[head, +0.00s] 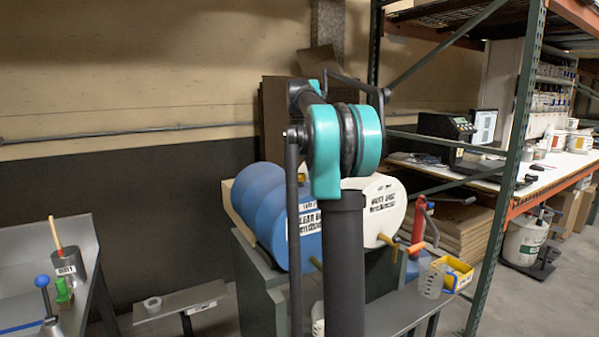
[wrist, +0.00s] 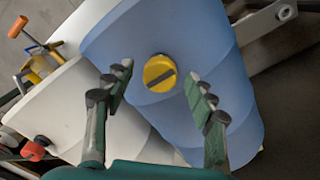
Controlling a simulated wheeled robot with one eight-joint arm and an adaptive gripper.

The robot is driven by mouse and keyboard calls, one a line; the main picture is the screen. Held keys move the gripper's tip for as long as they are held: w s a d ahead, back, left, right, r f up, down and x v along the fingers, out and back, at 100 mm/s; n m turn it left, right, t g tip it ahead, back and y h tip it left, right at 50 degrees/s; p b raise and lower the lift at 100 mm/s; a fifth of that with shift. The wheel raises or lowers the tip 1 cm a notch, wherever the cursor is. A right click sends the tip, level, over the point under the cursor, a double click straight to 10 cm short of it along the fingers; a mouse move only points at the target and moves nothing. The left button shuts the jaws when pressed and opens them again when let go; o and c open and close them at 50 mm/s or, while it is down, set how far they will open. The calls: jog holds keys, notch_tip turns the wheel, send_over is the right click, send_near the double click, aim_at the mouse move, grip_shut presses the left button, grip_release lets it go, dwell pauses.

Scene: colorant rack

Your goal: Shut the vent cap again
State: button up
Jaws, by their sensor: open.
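A round yellow cap (wrist: 160,73) with a dark bar across it sits on the side of the blue drum (wrist: 215,55) in the wrist view. The bar lies aslant in the picture. My gripper (wrist: 160,69) is open and empty, with one finger on each side of the cap and apart from it in the picture. I cannot tell how far the fingertips are above the drum.
A shelf rack upright (head: 503,170) stands to the right. A low bench (head: 180,300) stands left.

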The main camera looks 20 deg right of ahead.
aim_at(300, 174)
notch_tip(300, 174, up, 12)
dwell(0.6)
dwell(0.5)
